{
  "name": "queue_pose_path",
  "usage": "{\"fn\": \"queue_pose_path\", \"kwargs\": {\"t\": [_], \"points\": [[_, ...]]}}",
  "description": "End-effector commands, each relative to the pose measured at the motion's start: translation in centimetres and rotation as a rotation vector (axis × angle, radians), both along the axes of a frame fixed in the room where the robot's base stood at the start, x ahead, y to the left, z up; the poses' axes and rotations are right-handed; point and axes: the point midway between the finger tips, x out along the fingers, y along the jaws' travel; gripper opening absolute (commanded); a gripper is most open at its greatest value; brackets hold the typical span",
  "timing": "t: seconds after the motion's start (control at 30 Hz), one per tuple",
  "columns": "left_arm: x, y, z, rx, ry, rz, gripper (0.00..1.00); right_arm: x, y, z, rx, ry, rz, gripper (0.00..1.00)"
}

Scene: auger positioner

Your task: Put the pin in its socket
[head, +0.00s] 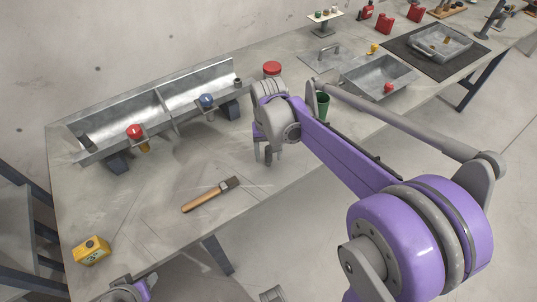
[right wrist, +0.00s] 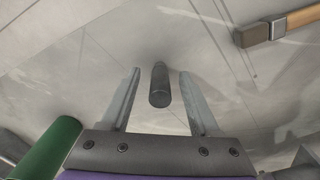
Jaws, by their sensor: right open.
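A dark grey cylinder, which looks like the pin (right wrist: 160,86), shows in the right wrist view. It lies in line with the gap between the two fingers of my right gripper (right wrist: 160,100), with clear space on both sides. The gripper is open and points down over the table in the head view (head: 268,154); there the pin is hidden or too small to tell. I cannot identify the socket with certainty. A long grey metal trough (head: 205,82) stands at the back left, with a red knob (head: 135,131) and a blue knob (head: 207,100) along its front.
A wooden-handled tool (head: 208,195) lies in front of the gripper. A green cup (head: 323,106) stands close to its right. A yellow box (head: 91,250) sits at the front left. A metal basin (head: 365,72) lies farther right. The table between tool and trough is mostly clear.

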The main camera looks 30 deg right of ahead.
Motion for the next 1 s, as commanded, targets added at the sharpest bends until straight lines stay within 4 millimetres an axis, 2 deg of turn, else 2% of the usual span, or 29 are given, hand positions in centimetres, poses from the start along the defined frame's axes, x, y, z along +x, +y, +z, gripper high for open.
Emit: {"fn": "queue_pose_path", "kwargs": {"t": [0.1,0.13,0.47,0.87,1.0], "points": [[0.0,0.0,0.0,0.000,0.000,0.000,0.50,0.0,0.0,0.0,0.000,0.000,0.000,0.62],[0.0,0.0,0.0,0.000,0.000,0.000,0.50,0.0,0.0,0.0,0.000,0.000,0.000,0.59],[0.0,0.0,0.0,0.000,0.000,0.000,0.50,0.0,0.0,0.1,0.000,0.000,0.000,0.00],[0.0,0.0,0.0,0.000,0.000,0.000,0.50,0.0,0.0,0.1,0.000,0.000,0.000,0.00],[0.0,0.0,0.2,0.000,-0.001,0.000,0.50,0.0,0.0,1.4,0.000,0.000,0.000,0.00]]}}
